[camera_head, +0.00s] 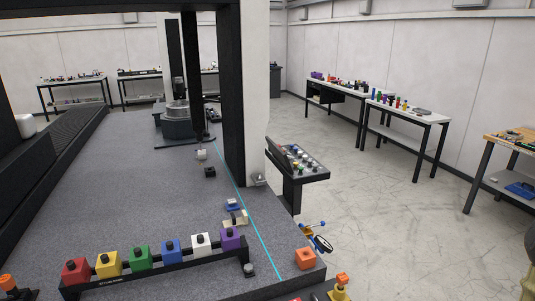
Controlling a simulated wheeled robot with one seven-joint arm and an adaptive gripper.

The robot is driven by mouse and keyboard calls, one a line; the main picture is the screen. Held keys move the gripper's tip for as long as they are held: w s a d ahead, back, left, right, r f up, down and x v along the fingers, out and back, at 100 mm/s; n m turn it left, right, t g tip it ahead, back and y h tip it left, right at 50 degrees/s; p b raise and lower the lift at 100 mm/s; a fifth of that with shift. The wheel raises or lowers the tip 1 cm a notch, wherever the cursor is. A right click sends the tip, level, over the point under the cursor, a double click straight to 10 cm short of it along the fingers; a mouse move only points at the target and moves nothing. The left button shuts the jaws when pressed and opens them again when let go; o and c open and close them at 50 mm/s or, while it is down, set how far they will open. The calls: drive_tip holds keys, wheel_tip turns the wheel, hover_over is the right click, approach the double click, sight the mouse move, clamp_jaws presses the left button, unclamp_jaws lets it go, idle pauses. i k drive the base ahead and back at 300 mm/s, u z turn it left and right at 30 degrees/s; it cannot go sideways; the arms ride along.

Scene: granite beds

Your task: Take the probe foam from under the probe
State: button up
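A dark vertical probe column (192,85) hangs over the far part of the granite bed, beside the thick black upright. At this size I cannot tell whether the probe tip touches the block. I cannot make out my gripper in this view.
The granite bed (130,190) has clear room left of the pale block. A small black block (210,172) stands just nearer. A rack of coloured cubes (160,262) spans the front. A control console (298,162) stands beyond the bed's right edge. Open floor (400,220) lies right.

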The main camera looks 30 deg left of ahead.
sight(202, 155)
drive_tip(key=z, duration=0.4)
drive_tip(key=i, duration=4.2)
drive_tip(key=u, duration=2.05)
drive_tip(key=i, duration=4.9)
